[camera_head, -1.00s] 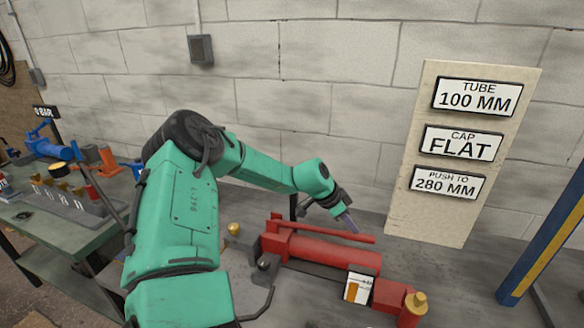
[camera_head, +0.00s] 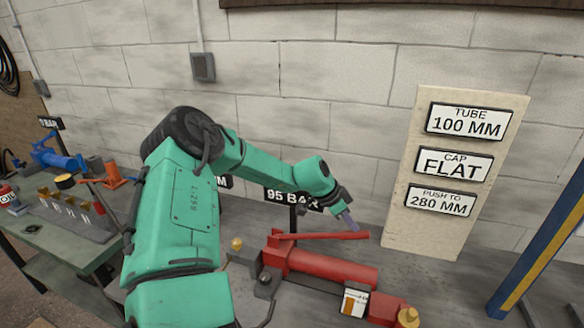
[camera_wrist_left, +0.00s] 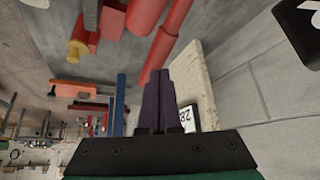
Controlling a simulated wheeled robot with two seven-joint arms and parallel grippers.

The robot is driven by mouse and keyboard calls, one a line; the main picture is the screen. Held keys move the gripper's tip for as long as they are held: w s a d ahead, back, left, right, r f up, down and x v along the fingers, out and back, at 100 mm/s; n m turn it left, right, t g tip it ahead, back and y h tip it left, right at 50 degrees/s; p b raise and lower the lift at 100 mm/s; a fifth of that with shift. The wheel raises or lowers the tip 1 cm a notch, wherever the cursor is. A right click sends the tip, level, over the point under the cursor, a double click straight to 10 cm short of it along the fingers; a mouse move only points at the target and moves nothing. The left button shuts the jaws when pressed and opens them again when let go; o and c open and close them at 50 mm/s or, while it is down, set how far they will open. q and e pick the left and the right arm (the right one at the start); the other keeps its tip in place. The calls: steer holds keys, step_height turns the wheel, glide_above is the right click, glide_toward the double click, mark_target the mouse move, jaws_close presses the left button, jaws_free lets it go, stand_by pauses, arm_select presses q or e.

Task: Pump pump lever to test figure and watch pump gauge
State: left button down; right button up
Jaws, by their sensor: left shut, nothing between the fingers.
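The red hand pump (camera_head: 330,267) lies on the grey bench, with its long red pump lever (camera_head: 305,236) above the body. The pump gauge reads 95 BAR on a black plate (camera_head: 283,196), partly covered by my left forearm. My left gripper (camera_head: 349,222) is shut and empty, its fingertips at the lever's right end; I cannot tell whether they touch it. In the left wrist view, the dark closed fingers (camera_wrist_left: 155,100) point towards red pump parts (camera_wrist_left: 167,35). My right gripper is not in view.
A board (camera_head: 440,225) reads TUBE 100 MM, CAP FLAT, PUSH TO 280 MM. Another black plate ending in M (camera_head: 223,182) is mostly hidden behind my arm. A blue-yellow post (camera_head: 535,250) stands at right. A green table (camera_head: 70,247) with tools stands at left.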

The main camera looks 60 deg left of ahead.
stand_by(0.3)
arm_select(q)
step_height(320, 180, down, 8)
steer(key=b, duration=0.7)
steer(key=shift+f, duration=0.2)
step_height(320, 180, up, 8)
steer(key=p, duration=0.7)
steer(key=shift+r+p, duration=0.15)
steer(key=shift+p, duration=0.2)
step_height(320, 180, up, 5)
steer(key=p, duration=0.5)
steer(key=shift+r, duration=0.2)
steer(key=shift+f, duration=0.15)
steer(key=shift+w, duration=0.1)
stand_by(0.4)
